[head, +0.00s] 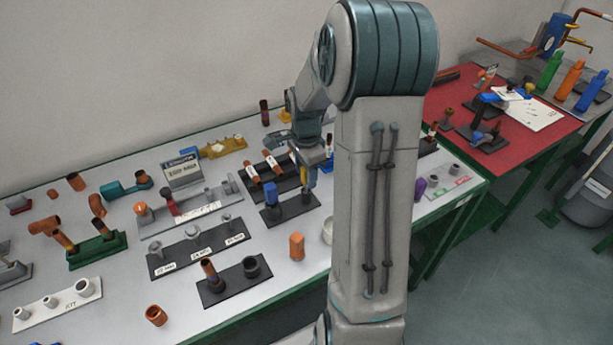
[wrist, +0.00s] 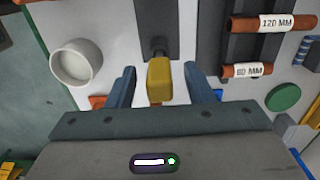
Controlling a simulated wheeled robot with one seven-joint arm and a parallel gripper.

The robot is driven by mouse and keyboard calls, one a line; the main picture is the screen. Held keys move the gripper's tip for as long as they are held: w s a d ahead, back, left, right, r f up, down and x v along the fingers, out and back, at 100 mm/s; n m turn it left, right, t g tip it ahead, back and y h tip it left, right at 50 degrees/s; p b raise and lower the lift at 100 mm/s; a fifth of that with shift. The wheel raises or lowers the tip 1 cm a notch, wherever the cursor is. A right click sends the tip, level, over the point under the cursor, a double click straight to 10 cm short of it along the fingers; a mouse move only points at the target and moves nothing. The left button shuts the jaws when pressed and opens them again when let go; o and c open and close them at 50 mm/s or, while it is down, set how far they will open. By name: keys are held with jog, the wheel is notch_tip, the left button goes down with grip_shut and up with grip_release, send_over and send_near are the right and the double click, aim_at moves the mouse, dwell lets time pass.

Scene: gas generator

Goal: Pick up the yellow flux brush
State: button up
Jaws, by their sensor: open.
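The yellow flux brush (wrist: 159,82) shows in the wrist view as a yellow block-like handle, with a dark part at its far end beside a black holder strip (wrist: 158,18). My gripper (wrist: 159,74) is open, with one blue-grey finger on each side of the yellow handle and a visible gap on both sides. In the head view my gripper (head: 312,178) is above the black holder (head: 290,208) near the table's middle, and a bit of yellow shows at its fingers. Whether the brush stands in the holder or lies there I cannot tell.
In the wrist view a white cup (wrist: 76,63) is at the left, and copper pipes labelled 120 MM (wrist: 272,22) and 80 MM (wrist: 246,70) are at the right. A green disc (wrist: 283,97) lies lower right.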

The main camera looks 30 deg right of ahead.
jog(key=shift+c, duration=0.4)
jog(key=c, duration=0.8)
jog(key=shift+c, duration=0.2)
jog(key=shift+r, duration=0.1)
jog(key=shift+r, duration=0.55)
jog(key=r, duration=0.2)
jog(key=d+r, duration=0.1)
jog(key=shift+s+r+b, duration=0.25)
jog(key=shift+s+b, duration=0.1)
jog(key=shift+s, duration=0.05)
jog(key=s+d+r, duration=0.6)
jog(key=s+d, duration=0.1)
jog(key=shift+s+d+b, duration=0.2)
jog(key=shift+b, duration=0.25)
